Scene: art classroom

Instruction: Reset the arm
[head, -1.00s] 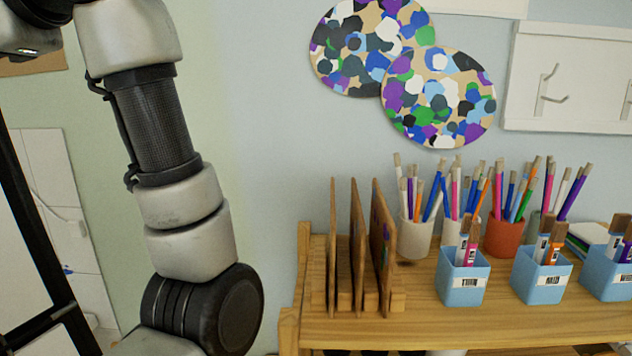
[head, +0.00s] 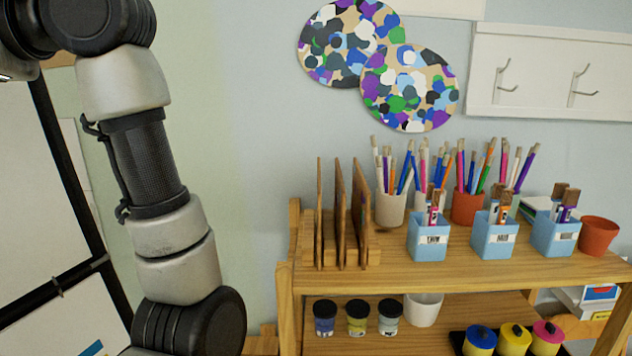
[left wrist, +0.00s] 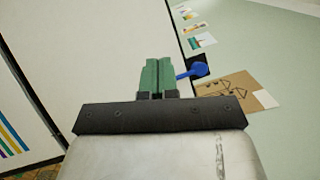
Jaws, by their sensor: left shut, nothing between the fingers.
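My left arm comes in from the left in the head view and stands bent in front of the wall, left of the shelf. Its gripper is outside the head view. In the left wrist view my left gripper (left wrist: 157,78) is shut, its green fingers together with nothing between them. Behind the fingers are a wall with pinned pictures and a white board (left wrist: 70,60). My right gripper is in neither view.
A wooden shelf (head: 560,272) stands to the right, with blue labelled cups (head: 429,243), brush holders and wooden boards (head: 340,225) on top. Jars (head: 357,318) stand below. Round spotted palettes (head: 410,88) and a hook rack (head: 545,70) hang on the wall.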

